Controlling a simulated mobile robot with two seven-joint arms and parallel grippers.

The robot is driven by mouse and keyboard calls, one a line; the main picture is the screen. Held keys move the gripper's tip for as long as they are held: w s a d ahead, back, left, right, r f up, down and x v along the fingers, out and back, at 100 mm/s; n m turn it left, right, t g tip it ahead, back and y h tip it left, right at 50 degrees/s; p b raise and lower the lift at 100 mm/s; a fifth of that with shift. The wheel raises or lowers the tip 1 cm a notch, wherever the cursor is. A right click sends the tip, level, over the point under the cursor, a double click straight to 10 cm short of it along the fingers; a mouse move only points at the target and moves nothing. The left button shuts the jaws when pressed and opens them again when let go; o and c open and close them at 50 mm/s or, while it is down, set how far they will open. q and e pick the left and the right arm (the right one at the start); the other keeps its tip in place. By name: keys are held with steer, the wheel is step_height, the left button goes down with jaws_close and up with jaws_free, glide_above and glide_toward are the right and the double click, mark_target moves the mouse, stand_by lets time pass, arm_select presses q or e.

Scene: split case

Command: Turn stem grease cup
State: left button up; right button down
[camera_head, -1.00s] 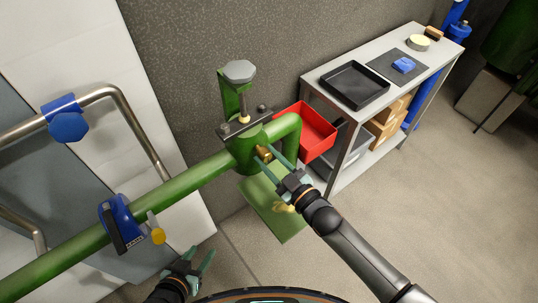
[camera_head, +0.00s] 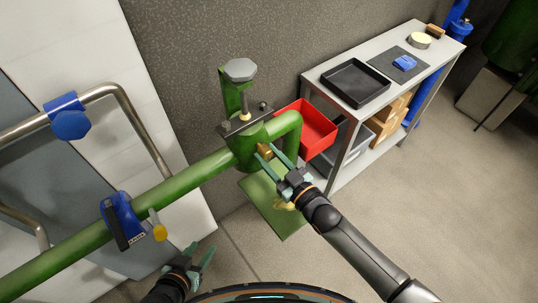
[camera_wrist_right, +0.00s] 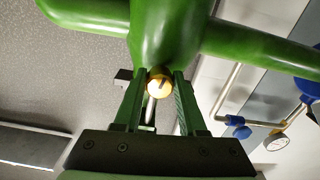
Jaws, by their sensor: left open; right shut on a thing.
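The brass grease cup (camera_head: 264,150) sticks out of the side of the green valve body (camera_head: 246,150), below the stem. In the right wrist view the cup (camera_wrist_right: 159,84) shows end-on as a round yellow knob with a dark mark. My right gripper (camera_head: 266,154) has its fingers on both sides of the cup and is shut on it. In the right wrist view the fingers (camera_wrist_right: 161,80) reach up to the valve body. My left gripper (camera_head: 201,252) is open and empty at the lower left, well away from the valve.
A red bin (camera_head: 318,130) sits behind the valve, beside a grey shelf table (camera_head: 400,42) with a black tray (camera_head: 355,83). The floor at right is clear.

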steer(key=shift+c, duration=2.3)
jaws_free()
steer(key=shift+s+d, duration=0.1)
steer(key=v, duration=1.2)
steer(key=shift+b, duration=0.35)
steer(key=shift+s, duration=0.1)
steer(key=s+d+f+m+g+h, duration=0.2)
steer(key=s+d+m+g+h, duration=0.4)
steer(key=s+d+g+h, duration=0.6)
steer(key=w+a+f+t+y, duration=0.2)
steer(key=f+t, duration=0.4)
steer(key=f, duration=0.5)
steer(key=shift+a+t+y, duration=0.3)
steer(key=shift+a+y, duration=0.4)
steer(key=shift+y, duration=0.2)
